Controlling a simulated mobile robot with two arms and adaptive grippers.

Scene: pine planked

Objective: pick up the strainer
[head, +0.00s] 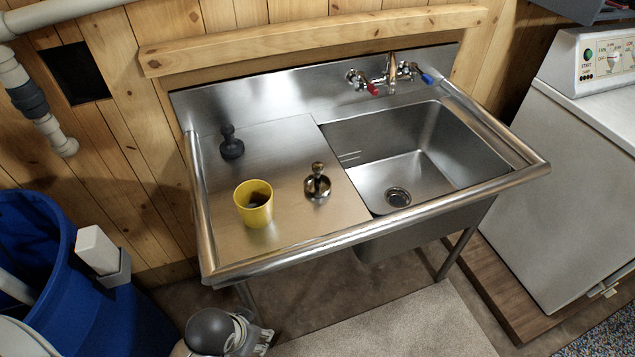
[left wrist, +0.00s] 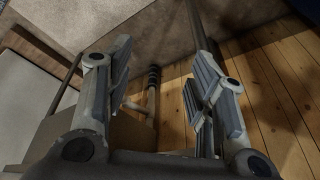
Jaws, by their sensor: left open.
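A small shiny metal piece with an upright knob, which looks like the strainer (head: 318,184), stands on the steel drainboard (head: 285,150), left of the basin. My left gripper (head: 255,341) shows low in the head view, in front of and below the sink's front rim, well apart from the strainer. In the left wrist view its two fingers (left wrist: 160,88) are spread wide with nothing between them. That view looks under the sink, and the strainer does not show there. My right gripper is in neither view.
A yellow cup (head: 254,204) with dark contents stands left of the strainer, and a black knobbed piece (head: 231,143) stands behind. The sink's raised front rail (head: 380,228) lies between my gripper and the drainboard. A blue bin (head: 85,300) stands at left.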

